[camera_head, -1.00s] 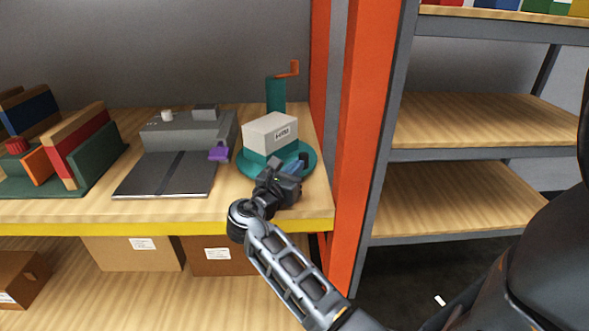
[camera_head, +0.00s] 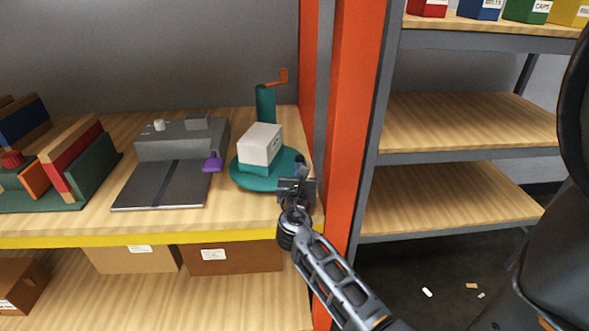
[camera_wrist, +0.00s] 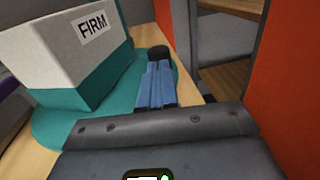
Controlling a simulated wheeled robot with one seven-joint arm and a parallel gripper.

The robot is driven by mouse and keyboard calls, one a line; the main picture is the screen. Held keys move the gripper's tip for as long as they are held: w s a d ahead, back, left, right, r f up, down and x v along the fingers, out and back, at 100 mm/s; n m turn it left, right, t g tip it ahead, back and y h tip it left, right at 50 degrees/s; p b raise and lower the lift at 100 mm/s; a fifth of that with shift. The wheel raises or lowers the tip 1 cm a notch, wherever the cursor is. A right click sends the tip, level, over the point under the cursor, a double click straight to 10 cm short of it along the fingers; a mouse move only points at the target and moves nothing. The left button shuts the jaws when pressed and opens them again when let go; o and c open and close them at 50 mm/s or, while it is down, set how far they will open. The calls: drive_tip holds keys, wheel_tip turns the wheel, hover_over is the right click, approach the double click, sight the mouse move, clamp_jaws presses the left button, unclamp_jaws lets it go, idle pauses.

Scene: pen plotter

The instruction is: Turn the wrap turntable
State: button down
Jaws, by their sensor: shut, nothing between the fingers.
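The wrap turntable (camera_head: 248,181) is a round teal disc near the right end of the shelf. A white box with a teal lower part (camera_head: 260,146) sits on it; its FIRM label faces my gripper's side in the wrist view (camera_wrist: 93,29). A dark round knob (camera_wrist: 158,52) stands at the disc's right edge. My gripper (camera_head: 300,172) is at the front right of the disc. Its blue fingers (camera_wrist: 155,82) are shut and empty, pointing at the knob. They look very close to it; I cannot tell whether they touch.
A teal post with an orange crank (camera_head: 270,92) stands behind the turntable. A grey machine with a purple tag (camera_head: 212,163) is to the left. An orange upright (camera_head: 352,130) rises close on the right. Brown boxes (camera_head: 235,257) lie below.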

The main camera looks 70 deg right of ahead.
drive_tip(key=shift+s+d+p, duration=0.2)
drive_tip(key=shift+d+p, duration=0.1)
drive_tip(key=shift+d, duration=0.4)
drive_tip(key=shift+d, duration=0.15)
drive_tip(key=shift+s, duration=0.1)
